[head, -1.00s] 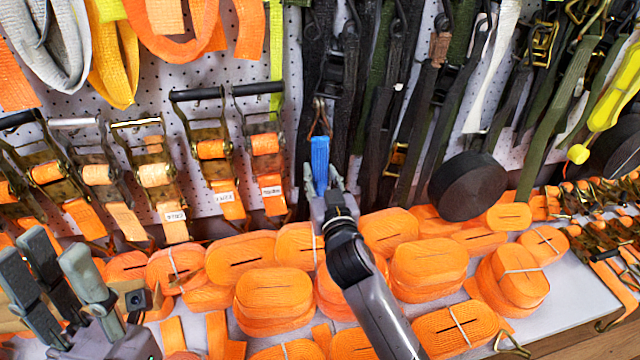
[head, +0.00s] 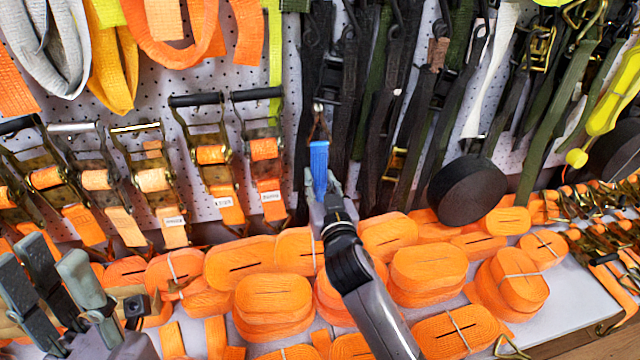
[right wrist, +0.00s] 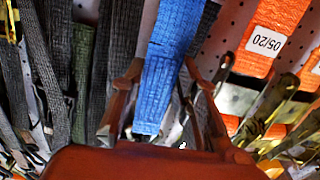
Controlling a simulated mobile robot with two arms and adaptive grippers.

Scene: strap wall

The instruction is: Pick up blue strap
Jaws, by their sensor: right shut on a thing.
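The blue strap (head: 319,160) hangs upright in front of the pegboard in the head view, just below a hook among dark straps. In the right wrist view the blue strap (right wrist: 172,55) runs down between the two fingers. My right gripper (head: 322,186) is shut on the lower part of the strap; it also shows in the right wrist view (right wrist: 163,85). The strap's lower end shows between the fingers there. My left gripper (head: 48,252) is open and empty at the lower left of the head view, its fingers pointing up.
Stacked orange strap rolls (head: 272,305) cover the shelf under my right arm. Ratchets with orange straps (head: 210,155) hang to the left. Dark straps (head: 400,110) hang close on the right, with a round black roll (head: 467,188) beside them. Loose ratchets lie on the far right shelf.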

